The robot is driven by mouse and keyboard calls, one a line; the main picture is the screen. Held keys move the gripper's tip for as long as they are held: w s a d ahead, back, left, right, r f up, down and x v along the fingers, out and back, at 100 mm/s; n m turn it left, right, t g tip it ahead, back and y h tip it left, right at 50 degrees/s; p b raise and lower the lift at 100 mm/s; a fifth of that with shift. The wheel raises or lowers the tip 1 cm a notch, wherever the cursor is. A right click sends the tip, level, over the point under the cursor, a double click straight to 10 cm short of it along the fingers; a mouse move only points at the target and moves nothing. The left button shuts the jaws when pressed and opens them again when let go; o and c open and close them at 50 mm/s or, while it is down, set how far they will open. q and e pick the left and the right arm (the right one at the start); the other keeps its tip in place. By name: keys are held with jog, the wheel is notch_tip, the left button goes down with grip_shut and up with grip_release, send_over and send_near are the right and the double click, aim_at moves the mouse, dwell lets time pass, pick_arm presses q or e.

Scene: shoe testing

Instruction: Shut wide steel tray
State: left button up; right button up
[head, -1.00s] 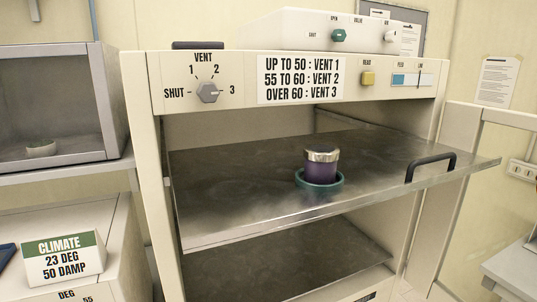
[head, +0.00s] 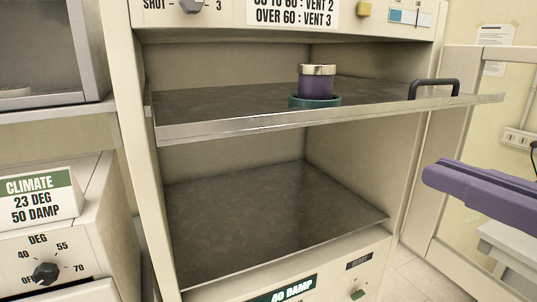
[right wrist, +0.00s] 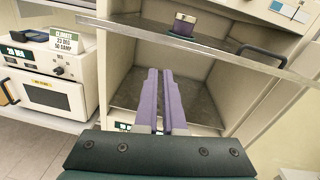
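The wide steel tray (head: 390,104) is the upper shelf of the cream cabinet and sticks out past its front, level. A dark handle (head: 434,88) stands at its right front edge. A purple jar with a silver lid (head: 316,86) sits in a green ring (head: 315,101) on the tray. My right gripper (head: 432,174) is at the right of the head view, below the handle and apart from the tray. In the right wrist view its purple fingers (right wrist: 160,72) lie side by side, shut and empty, below the tray edge (right wrist: 180,42). My left gripper is not in view.
A lower steel shelf (head: 265,215) lies inside the cabinet (head: 138,170). A climate sign (head: 38,198) and a dial box (head: 60,255) stand at the left. An open door panel (head: 440,225) is at the right. The space before the cabinet is clear.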

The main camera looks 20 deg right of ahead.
jog(key=shift+d+r+m+t+h, duration=0.15)
jog(key=shift+d+m+t+h, duration=0.15)
jog(key=shift+d+m+h, duration=0.65)
grip_shut()
jog(key=b, duration=0.2)
send_near(340, 120)
jog(key=shift+m+y, duration=0.25)
jog(key=shift+y, duration=0.1)
jog(key=w+p, duration=0.3)
jog(key=w, duration=0.3)
jog(key=shift+p, duration=0.3)
jog(key=shift+w, duration=0.45)
